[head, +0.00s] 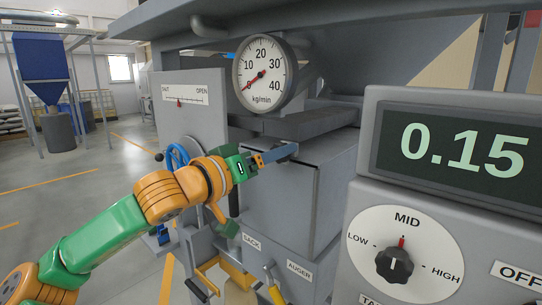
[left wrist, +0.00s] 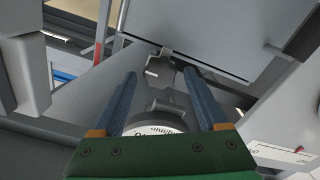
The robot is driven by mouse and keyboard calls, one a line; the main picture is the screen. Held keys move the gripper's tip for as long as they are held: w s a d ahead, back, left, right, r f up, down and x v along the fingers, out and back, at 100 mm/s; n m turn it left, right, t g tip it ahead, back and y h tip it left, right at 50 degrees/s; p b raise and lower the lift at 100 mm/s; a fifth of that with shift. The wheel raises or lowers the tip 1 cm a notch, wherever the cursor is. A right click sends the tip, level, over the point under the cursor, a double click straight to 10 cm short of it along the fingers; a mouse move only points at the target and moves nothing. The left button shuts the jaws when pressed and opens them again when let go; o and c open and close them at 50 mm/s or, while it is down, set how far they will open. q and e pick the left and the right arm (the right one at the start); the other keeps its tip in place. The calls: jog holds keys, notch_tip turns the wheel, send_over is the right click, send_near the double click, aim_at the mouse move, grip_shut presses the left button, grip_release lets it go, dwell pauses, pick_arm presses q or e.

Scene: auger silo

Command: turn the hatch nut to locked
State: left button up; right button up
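My left gripper (head: 284,154) reaches from the left to the upper front of the grey box (head: 292,200) under the dial. In the left wrist view my left gripper (left wrist: 160,74) shows two blue fingers well apart, so it is open. A small grey fitting (left wrist: 167,70), apparently the hatch nut, lies between and just beyond the fingertips by the panel edge. I cannot tell whether the fingers touch it. In the head view the fingers largely hide it, and its locked or unlocked position cannot be read. My right gripper is not in view.
A round kg/min dial (head: 264,74) hangs just above the gripper. A SHUT–OPEN scale plate (head: 190,115) and a blue handwheel (head: 178,157) are left. A control box reading 0.15 (head: 463,145) stands close at right. Yellow handles (head: 207,276) are below. Open floor lies left.

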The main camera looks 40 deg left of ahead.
pick_arm(q)
jog(key=s+b, duration=0.6)
jog(key=s, duration=0.1)
jog(key=shift+a, duration=0.3)
